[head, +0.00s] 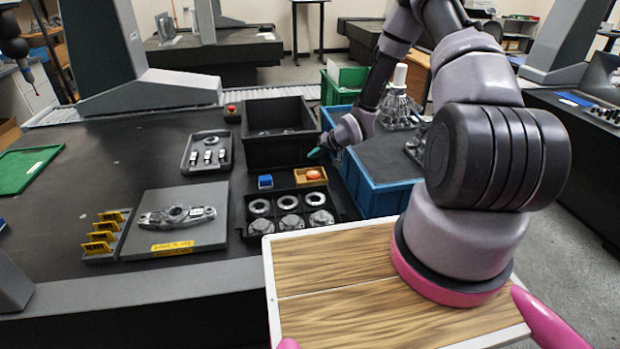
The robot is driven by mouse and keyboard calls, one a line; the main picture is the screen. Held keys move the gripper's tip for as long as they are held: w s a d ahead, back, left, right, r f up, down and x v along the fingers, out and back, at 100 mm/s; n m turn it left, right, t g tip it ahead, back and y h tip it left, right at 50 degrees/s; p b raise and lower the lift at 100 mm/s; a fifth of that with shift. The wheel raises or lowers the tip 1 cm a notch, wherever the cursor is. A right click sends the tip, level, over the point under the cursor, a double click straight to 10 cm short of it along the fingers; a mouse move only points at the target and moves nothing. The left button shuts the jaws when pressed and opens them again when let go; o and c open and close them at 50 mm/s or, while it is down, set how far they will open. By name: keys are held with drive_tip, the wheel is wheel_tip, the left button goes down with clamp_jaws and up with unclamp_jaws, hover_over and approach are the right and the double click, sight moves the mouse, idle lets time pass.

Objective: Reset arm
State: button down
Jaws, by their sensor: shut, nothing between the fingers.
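My gripper (317,153) shows in the head view near the middle, at the end of my raised, folded arm. Its dark green fingertips point left, close to the right side of the black bin (277,138) and near the blue crate (376,198). The fingers look shut, with nothing held between them. My arm's large grey and black links fill the right side of the view and hide part of the blue crate and the floor behind.
A black tray (248,229) holds several metal rings. Left of it lie a grey plate (205,237) with a metal part, a small parts tray (189,169) and yellow tags (103,236). A green tray (22,170) lies far left. The table's left middle is clear.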

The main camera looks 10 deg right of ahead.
drive_tip(key=s+d+r+h, duration=0.2)
drive_tip(key=d+r, duration=0.1)
drive_tip(key=r, duration=0.7)
drive_tip(key=s+d+r+h, duration=0.1)
drive_tip(key=s+d+r, duration=0.15)
drive_tip(key=r, duration=0.85)
drive_tip(key=s+d+r+h, duration=0.2)
drive_tip(key=d+r, duration=0.1)
drive_tip(key=r, duration=0.7)
drive_tip(key=s+a+r, duration=0.1)
drive_tip(key=s+r, duration=0.4)
drive_tip(key=s, duration=0.4)
drive_tip(key=s+a+r+m+y, duration=0.1)
drive_tip(key=s+r, duration=0.5)
drive_tip(key=s, duration=0.4)
drive_tip(key=s+a+r+m, duration=0.1)
drive_tip(key=s+r, duration=0.5)
drive_tip(key=s, duration=0.3)
drive_tip(key=shift+s+a+y, duration=0.2)
drive_tip(key=shift+a+y, duration=0.2)
